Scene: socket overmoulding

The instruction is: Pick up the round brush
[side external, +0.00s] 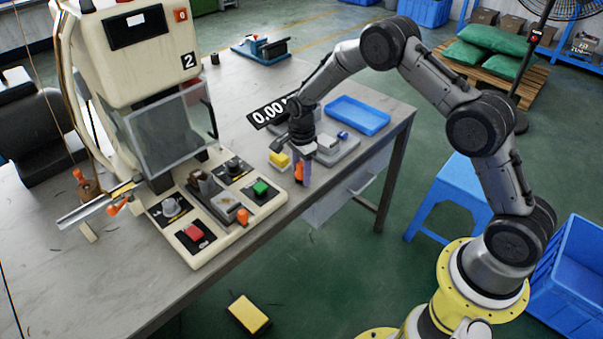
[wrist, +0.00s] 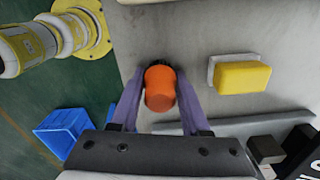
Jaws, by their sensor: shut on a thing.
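The round brush, with an orange handle (wrist: 160,88) and a dark end, stands between the two purple fingers of my gripper (wrist: 160,78) in the wrist view. My gripper is shut on it, with a finger on each side. In the side view the orange handle (side external: 299,172) shows small between the fingers of my gripper (side external: 303,178), at the front edge of the table. The brush's dark end is mostly hidden under the handle in the wrist view. I cannot tell whether the brush touches the table.
A yellow block on a pale base (wrist: 242,77) lies beside the gripper; it also shows in the side view (side external: 279,159). A grey scale (side external: 337,151) and a blue tray (side external: 357,115) lie behind. The moulding machine's control base (side external: 215,235) stands to the left.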

